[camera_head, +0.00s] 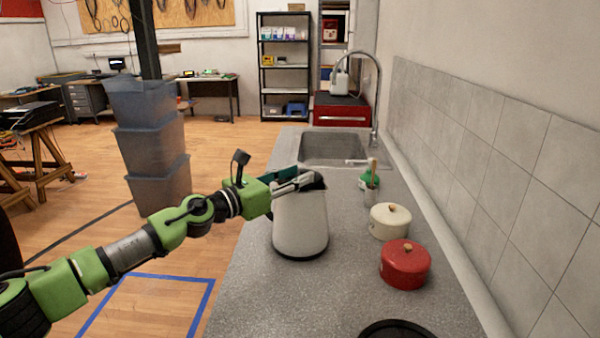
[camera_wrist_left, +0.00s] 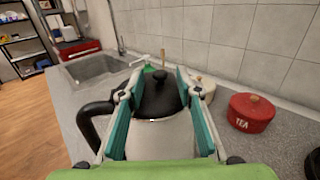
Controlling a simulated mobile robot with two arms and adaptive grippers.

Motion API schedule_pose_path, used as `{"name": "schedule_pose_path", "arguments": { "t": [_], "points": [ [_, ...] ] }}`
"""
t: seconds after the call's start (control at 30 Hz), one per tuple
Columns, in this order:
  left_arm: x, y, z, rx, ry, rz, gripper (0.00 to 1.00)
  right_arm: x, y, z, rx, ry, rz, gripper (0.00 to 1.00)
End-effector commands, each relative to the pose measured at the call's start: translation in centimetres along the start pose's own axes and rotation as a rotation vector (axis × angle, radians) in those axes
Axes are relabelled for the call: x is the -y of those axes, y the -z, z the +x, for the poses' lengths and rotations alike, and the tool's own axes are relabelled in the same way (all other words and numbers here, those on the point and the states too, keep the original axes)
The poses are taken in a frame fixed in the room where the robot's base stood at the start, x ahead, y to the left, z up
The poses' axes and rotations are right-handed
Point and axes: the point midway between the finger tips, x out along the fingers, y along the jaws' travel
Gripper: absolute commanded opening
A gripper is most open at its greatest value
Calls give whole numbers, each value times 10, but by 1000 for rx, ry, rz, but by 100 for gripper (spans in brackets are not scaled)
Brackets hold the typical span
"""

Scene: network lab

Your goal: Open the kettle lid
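The kettle (camera_head: 300,225) is white and stands upright on the grey counter. Its top is partly hidden behind my left gripper in the head view. In the left wrist view the kettle body (camera_wrist_left: 160,140) shows with its black lid (camera_wrist_left: 160,95) and knob, and the lid looks closed. Its black handle (camera_wrist_left: 92,125) is at the left. My left gripper (camera_head: 305,182) is at the top of the kettle. Its fingers are apart, one on each side of the lid, with a gap to the knob. My right gripper is not in view.
A red pot (camera_head: 405,266) and a cream pot (camera_head: 389,222) stand right of the kettle. A green bottle (camera_head: 368,181) is behind them. The sink (camera_head: 333,148) and tap (camera_head: 375,100) lie beyond. A tiled wall (camera_head: 500,160) bounds the counter (camera_head: 262,290) on the right.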

Motion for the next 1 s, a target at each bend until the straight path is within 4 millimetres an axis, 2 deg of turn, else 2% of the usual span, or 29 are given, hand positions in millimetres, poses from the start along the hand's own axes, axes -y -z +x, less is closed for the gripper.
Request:
{"name": "schedule_pose_path", "arguments": {
  "t": [0.2, 0.47, 0.5, 0.6, 1.0],
  "points": [
    [0, 0, 14, 0, 0, 0, 32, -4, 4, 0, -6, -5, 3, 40],
    [0, 0, 15, 0, 0, 0, 32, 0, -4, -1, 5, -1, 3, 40],
    [0, 0, 15, 0, 0, -1, 26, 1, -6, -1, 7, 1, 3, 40],
    [0, 0, 15, 0, 0, -1, 0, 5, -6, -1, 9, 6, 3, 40],
    [-1, -2, 15, 5, 0, -38, 0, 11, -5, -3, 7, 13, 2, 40]
  ]
}}
